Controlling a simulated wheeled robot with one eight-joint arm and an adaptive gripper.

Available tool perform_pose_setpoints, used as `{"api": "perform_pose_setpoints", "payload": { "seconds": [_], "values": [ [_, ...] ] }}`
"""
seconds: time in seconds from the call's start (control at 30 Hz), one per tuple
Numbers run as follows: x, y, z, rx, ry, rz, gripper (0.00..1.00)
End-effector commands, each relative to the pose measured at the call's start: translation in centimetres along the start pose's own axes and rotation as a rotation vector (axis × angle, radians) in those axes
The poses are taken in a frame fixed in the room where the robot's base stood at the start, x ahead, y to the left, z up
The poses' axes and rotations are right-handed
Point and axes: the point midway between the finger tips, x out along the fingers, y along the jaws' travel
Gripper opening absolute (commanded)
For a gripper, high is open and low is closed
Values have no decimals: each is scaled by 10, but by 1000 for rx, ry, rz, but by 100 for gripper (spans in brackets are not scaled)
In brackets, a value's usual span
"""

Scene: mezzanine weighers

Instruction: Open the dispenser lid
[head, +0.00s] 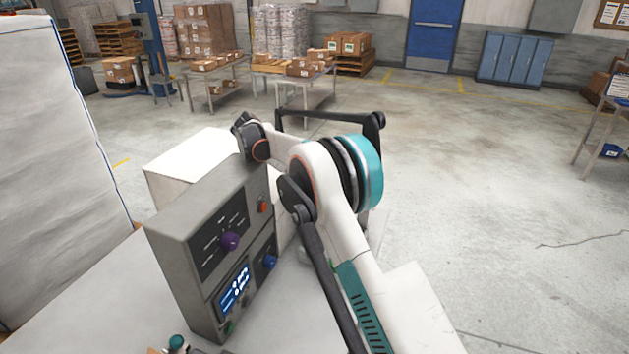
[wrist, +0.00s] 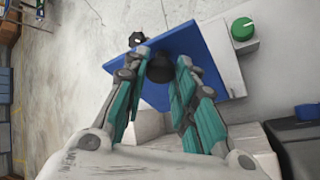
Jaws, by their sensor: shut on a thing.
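In the wrist view a flat blue panel (wrist: 122,67), which looks like the dispenser lid, carries a black knob (wrist: 159,69). My gripper (wrist: 162,62) has its fingers on either side of this knob and is shut on it. Beside the panel is a pale grey body (wrist: 222,62) with a green knob (wrist: 243,29), apart from my fingers. I cannot tell how far the lid is raised. In the head view my gripper and the blue panel are hidden.
A grey control box (head: 205,205) with dials and a lit display stands beside my arm in the head view. A white box (head: 165,185) is behind it. A tall wrapped stack (head: 60,140) stands at left. Open floor (head: 480,170) lies to the right.

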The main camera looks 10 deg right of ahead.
Motion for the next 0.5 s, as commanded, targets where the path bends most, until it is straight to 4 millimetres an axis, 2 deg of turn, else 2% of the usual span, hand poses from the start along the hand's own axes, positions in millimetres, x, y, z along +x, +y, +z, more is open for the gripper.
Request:
{"api": "perform_pose_setpoints", "payload": {
  "seconds": [0.27, 0.3, 0.37, 0.4, 0.5],
  "values": [
    [1, -1, 0, -1, -1, -2, 0],
    [1, -1, 0, -1, -1, -2, 28],
    [1, -1, 0, -1, -1, -2, 41],
    [1, -1, 0, -1, 0, -1, 45],
    [0, -1, 0, 0, 0, -1, 45]
  ]
}}
